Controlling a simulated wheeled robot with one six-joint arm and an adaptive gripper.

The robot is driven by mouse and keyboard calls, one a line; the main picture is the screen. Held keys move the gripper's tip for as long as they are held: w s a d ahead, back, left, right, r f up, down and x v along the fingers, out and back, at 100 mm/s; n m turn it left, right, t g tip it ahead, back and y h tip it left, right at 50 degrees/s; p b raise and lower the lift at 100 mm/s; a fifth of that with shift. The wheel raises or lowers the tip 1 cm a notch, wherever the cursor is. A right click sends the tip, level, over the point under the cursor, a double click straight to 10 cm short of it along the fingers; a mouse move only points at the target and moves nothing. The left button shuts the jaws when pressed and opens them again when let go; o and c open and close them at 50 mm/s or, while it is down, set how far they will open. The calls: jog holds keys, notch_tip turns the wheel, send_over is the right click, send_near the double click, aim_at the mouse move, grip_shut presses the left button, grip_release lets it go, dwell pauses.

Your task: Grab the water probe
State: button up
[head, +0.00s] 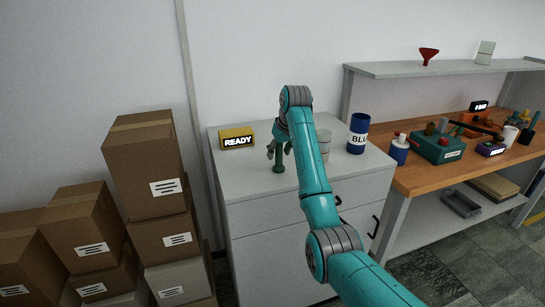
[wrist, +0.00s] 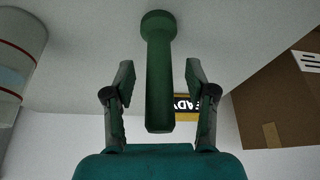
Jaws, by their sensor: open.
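The water probe appears to be the dark green upright rod with a round, wider base (head: 278,160) on the white cabinet top. In the wrist view the green probe (wrist: 159,75) runs between the two fingers, with a visible gap on each side. My gripper (wrist: 159,85) is open around it, apart from it. In the head view my gripper (head: 279,149) is at the probe's upper part, and my arm comes in from the right. The probe's top is partly hidden by the gripper in the head view.
A yellow READY box (head: 237,138) stands left of the probe. A pale cylinder (head: 324,146) and a blue labelled can (head: 358,134) stand to the right. Stacked cardboard boxes (head: 150,165) stand left of the cabinet. A wooden bench (head: 415,178) with several items is at right.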

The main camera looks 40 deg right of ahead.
jog(key=shift+w+d+f, duration=0.1)
jog(key=shift+w+f, duration=0.05)
jog(key=shift+f, duration=0.35)
grip_shut()
jog(key=shift+r, duration=0.1)
